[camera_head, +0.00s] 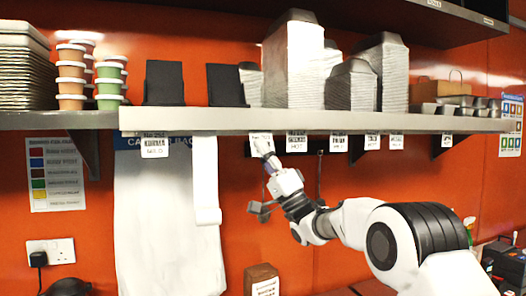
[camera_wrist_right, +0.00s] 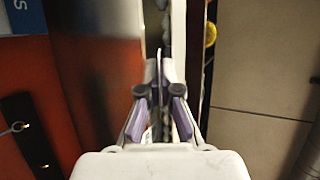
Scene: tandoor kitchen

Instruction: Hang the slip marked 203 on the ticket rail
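The ticket rail (camera_head: 400,124) is the long pale metal strip along the shelf's front edge. My right gripper (camera_head: 264,150) reaches up to just below the rail, left of its middle, with narrow, closed-looking fingers. A small white slip (camera_head: 260,139) with dark print shows at its fingertips, close against the rail; its number is too small to read. In the wrist view, the lilac-padded fingers of my right gripper (camera_wrist_right: 159,88) converge on a thin pale edge between the tips. Whether the slip touches the rail cannot be told. My left gripper is out of view.
Several printed labels (camera_head: 297,141) hang under the shelf to the right. A white bag stack (camera_head: 165,220) and a long white strip (camera_head: 205,180) hang left of the gripper. Foil containers (camera_head: 292,65) and tubs (camera_head: 71,85) stand above. A wooden block (camera_head: 262,280) stands below.

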